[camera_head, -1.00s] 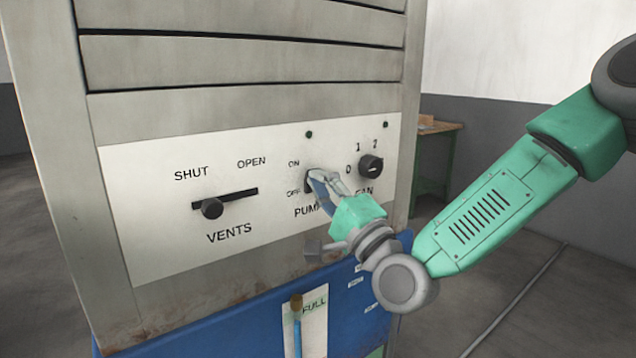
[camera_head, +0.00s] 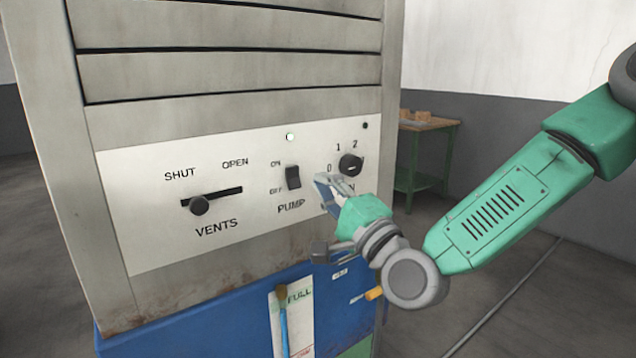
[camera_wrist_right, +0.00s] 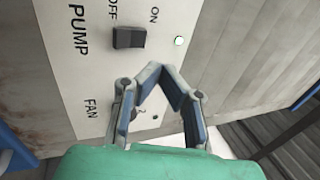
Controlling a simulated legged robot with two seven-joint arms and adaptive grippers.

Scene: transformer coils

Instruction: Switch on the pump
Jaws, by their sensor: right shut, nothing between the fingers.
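The pump switch (camera_head: 293,177) is a dark rocker on the white panel (camera_head: 150,230), between the ON and OFF labels and above the word PUMP. A small lamp (camera_head: 290,137) above it glows white. In the right wrist view the switch (camera_wrist_right: 129,38) and the lit lamp (camera_wrist_right: 180,41) also show. My right gripper (camera_head: 322,184) is to the right of the switch, apart from it, in front of the panel below the fan knob. Its fingers (camera_wrist_right: 152,72) meet at the tips and hold nothing. My left gripper is not in view.
The fan knob (camera_head: 351,165) is close above my right gripper, with a dark lamp (camera_head: 365,126) over it. The vents slider (camera_head: 199,205) is at the left. A brush (camera_head: 282,310) hangs on the blue part below. A bench (camera_head: 428,125) stands behind at the right.

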